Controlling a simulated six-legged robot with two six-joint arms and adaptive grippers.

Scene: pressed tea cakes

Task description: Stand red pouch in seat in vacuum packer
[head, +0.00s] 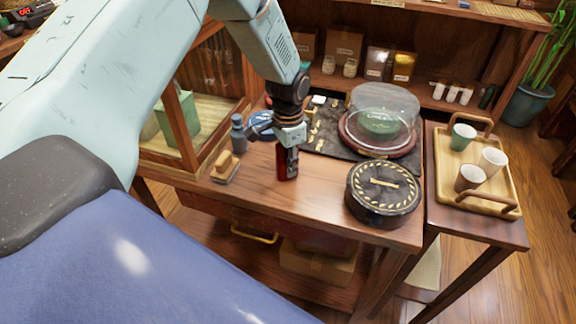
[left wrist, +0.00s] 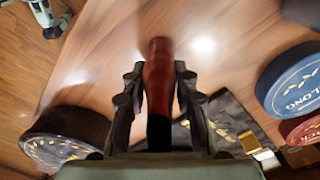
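The red pouch (head: 287,164) is a narrow, dark red upright shape below my left gripper (head: 287,146) in the head view. In the left wrist view the red pouch (left wrist: 159,72) sits between the two dark fingers of my left gripper (left wrist: 161,82), which close on its sides. The pouch is over the bare front part of the wooden table (head: 320,205); I cannot tell whether its lower end touches the wood. I cannot pick out a vacuum packer or its seat in either view. My right gripper is not in view.
A black round tin (head: 384,192) stands right of the pouch, a glass dome (head: 382,110) behind it. A wooden brush (head: 226,166) and blue-grey bottle (head: 238,133) stand left, beside a glass-sided case (head: 215,85). A cup tray (head: 448,190) is far right. Bare wood surrounds the pouch in front.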

